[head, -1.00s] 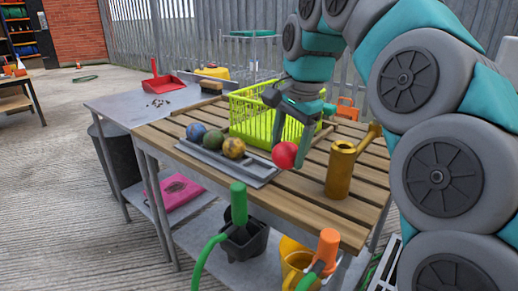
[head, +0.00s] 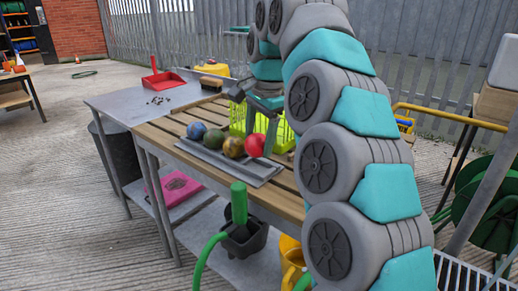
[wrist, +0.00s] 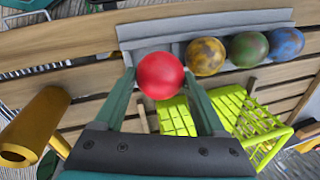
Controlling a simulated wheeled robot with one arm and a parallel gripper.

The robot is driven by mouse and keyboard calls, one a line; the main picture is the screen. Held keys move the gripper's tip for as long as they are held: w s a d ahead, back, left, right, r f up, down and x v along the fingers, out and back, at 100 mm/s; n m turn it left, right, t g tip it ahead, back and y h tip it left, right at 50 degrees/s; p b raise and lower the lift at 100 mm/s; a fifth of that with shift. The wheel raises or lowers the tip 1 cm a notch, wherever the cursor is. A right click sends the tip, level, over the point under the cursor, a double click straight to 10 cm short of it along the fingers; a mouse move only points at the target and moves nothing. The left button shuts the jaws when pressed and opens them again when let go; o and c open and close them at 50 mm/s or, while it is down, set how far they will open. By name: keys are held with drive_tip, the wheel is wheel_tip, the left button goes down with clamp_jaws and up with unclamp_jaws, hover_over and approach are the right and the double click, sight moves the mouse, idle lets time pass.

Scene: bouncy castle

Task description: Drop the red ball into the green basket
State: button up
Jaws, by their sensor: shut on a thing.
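The red ball (head: 255,145) is held between the fingertips of my gripper (wrist: 160,82). In the wrist view the red ball (wrist: 160,75) looks larger than the other balls and overlaps the tray's edge. In the head view it appears at the right end of the tray's row; its exact height is unclear. The green basket (head: 285,135), yellow-green with a mesh wall, stands on the wooden table behind my gripper, partly hidden by my arm. In the wrist view the basket (wrist: 250,115) lies below and right of the ball, partly hidden by a finger.
A grey tray (head: 238,172) holds a blue ball (head: 196,131), a green ball (head: 214,139) and a yellow mottled ball (head: 233,147). A golden watering can (wrist: 35,125) stands left in the wrist view. A red dustpan (head: 163,82) lies on the grey side table.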

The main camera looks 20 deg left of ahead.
sight(259, 150)
wheel_tip(259, 150, down, 2)
drive_tip(key=shift+s+b, duration=0.1)
drive_tip(key=shift+b, duration=0.3)
drive_tip(key=shift+d+f+p, duration=0.1)
drive_tip(key=shift+f+p, duration=0.2)
drive_tip(key=shift+p, duration=0.1)
drive_tip(key=shift+f, duration=0.1)
drive_tip(key=shift+f, duration=0.15)
drive_tip(key=o, duration=1.3)
